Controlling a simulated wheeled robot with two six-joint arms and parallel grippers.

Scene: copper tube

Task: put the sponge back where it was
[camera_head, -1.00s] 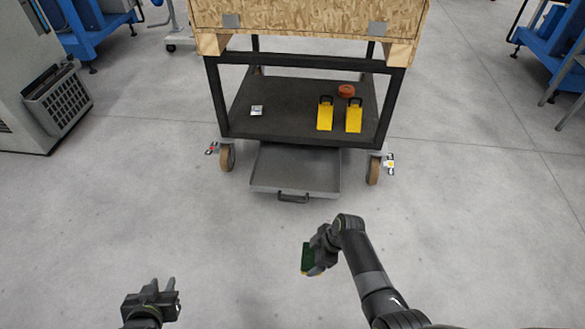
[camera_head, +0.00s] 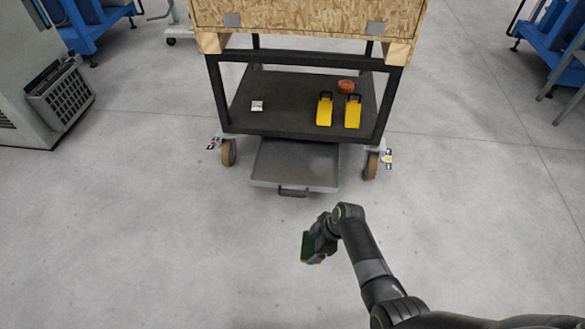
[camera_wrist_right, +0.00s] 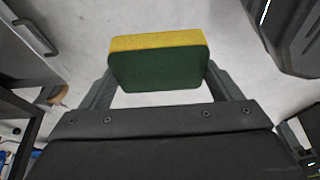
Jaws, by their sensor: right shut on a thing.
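The sponge (camera_wrist_right: 158,68) is yellow with a dark green side. In the right wrist view it sits between the two fingers of my right gripper (camera_wrist_right: 157,85), which is shut on it. In the head view the sponge (camera_head: 305,247) shows as a small green piece at the right gripper (camera_head: 313,245), held in front of the cart over the floor. My left gripper is not in the head view now.
The floor in front is clear.

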